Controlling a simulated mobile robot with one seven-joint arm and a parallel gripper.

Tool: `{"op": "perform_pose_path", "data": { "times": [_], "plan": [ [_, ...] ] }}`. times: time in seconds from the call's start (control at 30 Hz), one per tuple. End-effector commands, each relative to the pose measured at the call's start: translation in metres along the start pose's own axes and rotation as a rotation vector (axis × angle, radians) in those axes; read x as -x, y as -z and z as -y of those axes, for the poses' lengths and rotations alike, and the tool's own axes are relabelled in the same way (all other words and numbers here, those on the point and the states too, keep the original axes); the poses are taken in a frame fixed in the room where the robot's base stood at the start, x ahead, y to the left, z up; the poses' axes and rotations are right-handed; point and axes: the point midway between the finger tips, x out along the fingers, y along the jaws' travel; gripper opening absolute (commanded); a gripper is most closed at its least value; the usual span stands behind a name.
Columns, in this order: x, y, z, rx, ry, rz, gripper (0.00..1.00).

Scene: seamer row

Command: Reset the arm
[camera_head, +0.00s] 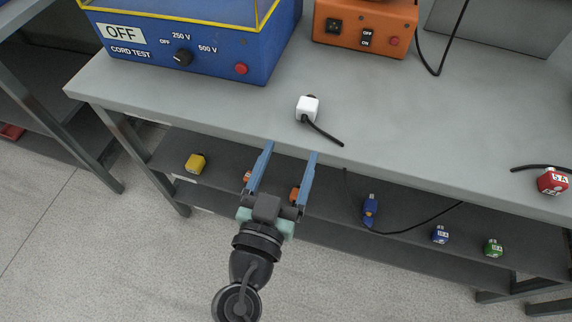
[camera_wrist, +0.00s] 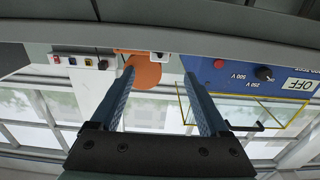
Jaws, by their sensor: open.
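My arm reaches up from the bottom of the head view, with my gripper (camera_head: 290,150) in front of the bench's front edge. Its two blue fingers are spread wide with nothing between them. In the wrist view my gripper (camera_wrist: 158,75) also shows open and empty. That view appears upside down, with the bench underside or edge across its top. A white plug (camera_head: 307,107) with a short black cord lies on the bench top just beyond the fingertips, apart from them.
The grey bench (camera_head: 440,120) carries a blue cord tester (camera_head: 215,50) reading OFF, an orange switch box (camera_head: 360,28) and a red plug (camera_head: 551,182). A lower shelf (camera_head: 330,225) holds yellow (camera_head: 195,164), blue (camera_head: 440,235) and green (camera_head: 493,248) plugs, among others. Floor at left is clear.

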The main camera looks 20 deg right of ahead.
Motion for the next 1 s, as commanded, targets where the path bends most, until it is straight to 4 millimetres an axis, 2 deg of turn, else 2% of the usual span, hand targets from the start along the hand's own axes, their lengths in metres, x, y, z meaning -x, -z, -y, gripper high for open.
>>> {"op": "perform_pose_path", "data": {
  "times": [0.2, 0.77, 0.87, 0.97, 1.0],
  "plan": [
    [0.013, 0.0, -0.001, -0.001, -0.001, 0.001, 0.79],
    [0.011, 0.002, 0.0, -0.003, 0.0, -0.001, 0.79],
    [0.003, 0.019, 0.007, -0.031, 0.009, -0.012, 0.79],
    [-0.014, 0.058, 0.022, -0.085, 0.042, -0.039, 0.79],
    [-0.022, 0.081, 0.029, -0.112, 0.066, -0.057, 0.79]
  ]
}}
